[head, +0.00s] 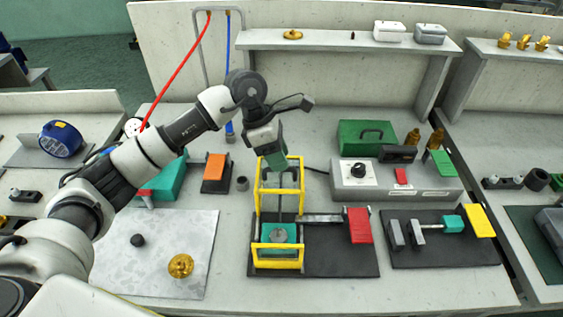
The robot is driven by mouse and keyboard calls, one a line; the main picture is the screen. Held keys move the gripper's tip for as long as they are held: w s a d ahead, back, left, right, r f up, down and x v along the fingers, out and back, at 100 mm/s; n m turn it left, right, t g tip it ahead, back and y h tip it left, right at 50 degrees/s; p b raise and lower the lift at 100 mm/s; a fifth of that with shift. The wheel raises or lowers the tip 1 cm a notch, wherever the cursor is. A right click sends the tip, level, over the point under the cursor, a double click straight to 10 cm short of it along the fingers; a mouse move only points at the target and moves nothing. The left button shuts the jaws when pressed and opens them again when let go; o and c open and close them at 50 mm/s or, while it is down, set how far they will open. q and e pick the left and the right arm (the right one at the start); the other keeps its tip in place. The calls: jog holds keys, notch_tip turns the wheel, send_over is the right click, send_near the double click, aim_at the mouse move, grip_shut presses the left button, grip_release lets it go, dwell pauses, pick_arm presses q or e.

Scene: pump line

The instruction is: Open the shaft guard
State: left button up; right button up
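The shaft guard (277,265) is a yellow frame on a black base plate (340,262) in the middle of the bench. It stands around a teal part (279,233) with a grey round piece on top. My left gripper (282,172) points down at the upper, far part of the yellow frame, overlapping it in the picture. Whether its fingers touch the frame, and whether they are open or shut, I cannot tell. My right gripper is not in view.
A red block (358,225) stands at the base plate's right. A grey control box (395,182) with a dial is behind it. A second black plate (445,255) with grey and teal parts lies right. A brass part (180,266) sits on the light mat (135,285) at left.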

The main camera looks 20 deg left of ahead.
pick_arm(q)
jog(key=b+v, duration=0.1)
jog(key=v, duration=0.7)
jog(key=shift+a+r, duration=0.15)
jog(key=shift+r, duration=0.2)
